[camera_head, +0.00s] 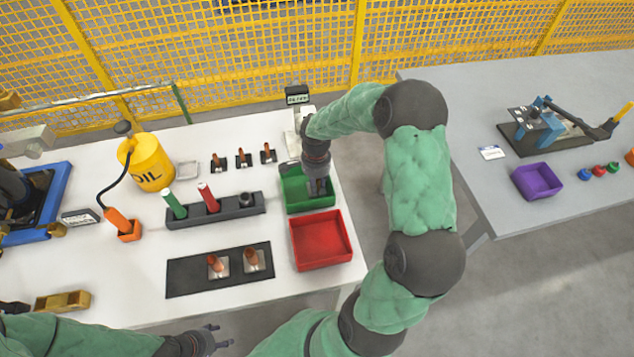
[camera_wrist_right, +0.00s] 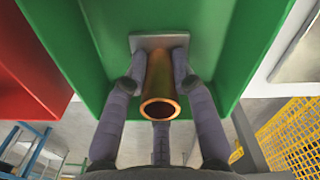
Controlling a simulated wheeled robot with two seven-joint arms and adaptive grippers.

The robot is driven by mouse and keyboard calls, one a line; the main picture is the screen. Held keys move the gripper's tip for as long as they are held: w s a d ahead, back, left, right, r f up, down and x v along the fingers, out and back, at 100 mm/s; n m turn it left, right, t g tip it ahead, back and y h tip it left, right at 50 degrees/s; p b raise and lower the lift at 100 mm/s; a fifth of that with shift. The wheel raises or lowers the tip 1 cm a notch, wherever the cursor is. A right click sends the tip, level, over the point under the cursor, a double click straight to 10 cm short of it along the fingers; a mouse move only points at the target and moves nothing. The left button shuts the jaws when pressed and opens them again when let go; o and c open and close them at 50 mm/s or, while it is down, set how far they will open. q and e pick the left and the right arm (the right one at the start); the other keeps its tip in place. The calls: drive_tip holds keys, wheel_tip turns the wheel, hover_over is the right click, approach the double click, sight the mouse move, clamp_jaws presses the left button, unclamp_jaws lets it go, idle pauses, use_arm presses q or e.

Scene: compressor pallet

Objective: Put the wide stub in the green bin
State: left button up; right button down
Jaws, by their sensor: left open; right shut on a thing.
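My right gripper (camera_head: 318,187) reaches down into the green bin (camera_head: 297,203) at the right side of the white table. In the right wrist view, its fingers (camera_wrist_right: 158,68) are shut around a copper tube stub (camera_wrist_right: 160,88) with a square grey base plate. The stub is within the bin's green walls (camera_wrist_right: 95,45), its plate facing the bin floor; I cannot tell whether it touches. In the head view, the gripper hides this stub. My left gripper (camera_head: 218,340) is open and empty at the lower edge of the head view, off the table's front.
A red bin (camera_head: 321,240) stands directly in front of the green bin. Two copper stubs (camera_head: 217,266) (camera_head: 253,261) stand on a black mat (camera_head: 190,277). Three thinner stubs (camera_head: 243,158) stand farther back. A dark rack (camera_head: 237,208) holds coloured cylinders. A filter box (camera_head: 297,95) stands behind.

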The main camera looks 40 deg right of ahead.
use_arm(q)
drive_tip(key=shift+f, duration=0.1)
use_arm(e)
drive_tip(key=c, duration=1.3)
unclamp_jaws()
drive_tip(key=shift+f, duration=0.1)
